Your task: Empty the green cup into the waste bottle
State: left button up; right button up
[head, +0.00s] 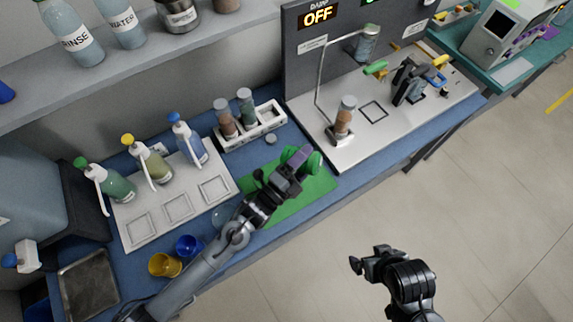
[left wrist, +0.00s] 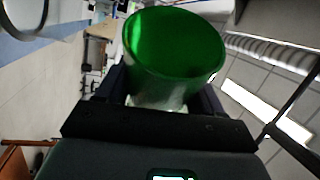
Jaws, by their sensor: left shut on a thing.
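The green cup (head: 315,161) is held by my left gripper (head: 297,160), which is shut on it above the green mat (head: 316,188). In the left wrist view the green cup (left wrist: 175,50) sits between the fingers and fills the upper middle. Its contents cannot be made out. My right gripper (head: 366,262) is over the floor in front of the bench, apart from everything; whether it is open is unclear. No bottle in view can be read as the waste bottle.
A yellow cup (head: 164,265) and a blue cup (head: 188,246) are near the front edge. A white rack (head: 262,133) holds two vials.

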pick_arm(q)
jog(key=m, duration=0.2)
jog(key=d+f+m+g+p, duration=0.1)
jog(key=shift+s+f+m, duration=0.15)
jog(key=shift+f+m, duration=0.05)
jog(key=shift+m, duration=0.2)
jog(key=shift+s+d+f+m+g+y, duration=0.1)
jog(key=shift+d+f+m+g+y, duration=0.15)
jog(key=shift+f+m+g, duration=0.25)
jog(key=shift+s+d+f+m+g+y, duration=0.1)
jog(key=shift+f+m+g+y, duration=0.15)
jog(key=shift+m, duration=0.45)
jog(key=m+p, duration=0.1)
jog(key=m+y+p, duration=0.1)
jog(key=m+p, duration=0.1)
jog(key=m+g+y+p, duration=0.1)
jog(key=m+p, duration=0.1)
jog(key=shift+f, duration=0.35)
jog(key=s+d+f+m+y, duration=0.1)
jog(key=d+f+m+y, duration=0.2)
jog(key=f+m, duration=0.3)
jog(key=shift+s+d+f+y+p, duration=0.2)
jog(key=shift+f+y+p, duration=0.2)
jog(key=shift+y, duration=0.2)
jog(key=shift+t, duration=0.35)
